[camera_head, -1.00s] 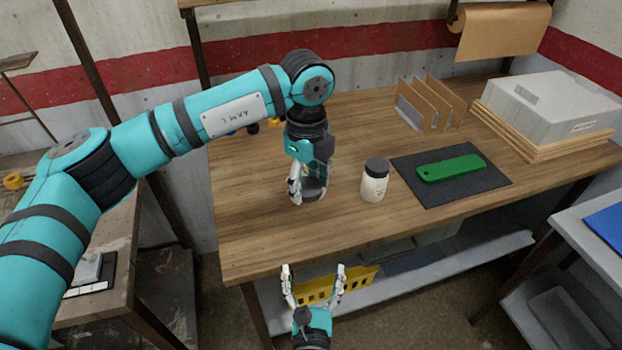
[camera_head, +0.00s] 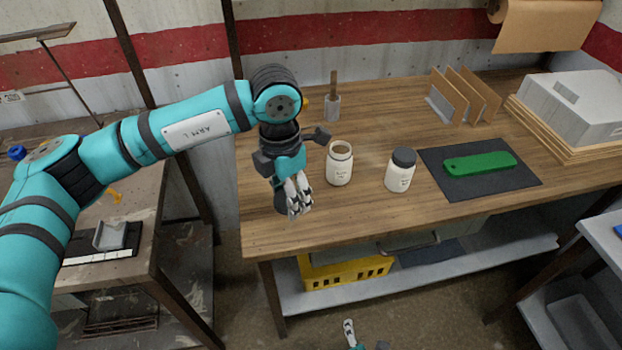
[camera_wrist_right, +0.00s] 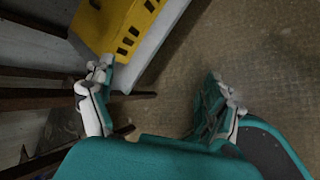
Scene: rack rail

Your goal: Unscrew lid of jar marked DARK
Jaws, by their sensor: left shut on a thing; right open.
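An open cream jar (camera_head: 339,167) stands upright on the bench with its mouth bare. A second cream jar (camera_head: 399,177) stands to its right with a black lid (camera_head: 404,157) on. Both labels are too small to read, so I cannot tell which is marked DARK. My left gripper (camera_head: 299,207) is left of the open jar, pointing down, shut on a dark lid (camera_head: 281,204) low over the bench top; its fingers partly hide the lid, and I cannot tell whether it touches the wood. My right gripper (camera_wrist_right: 163,85) is open and empty, below the bench's front edge.
A green tool (camera_head: 480,163) lies on a dark mat (camera_head: 440,185) to the right. A cup with a brown handle (camera_head: 332,106), an upright sorter (camera_head: 465,97) and a grey box (camera_head: 575,105) stand behind. A yellow crate (camera_head: 345,273) sits on the lower shelf.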

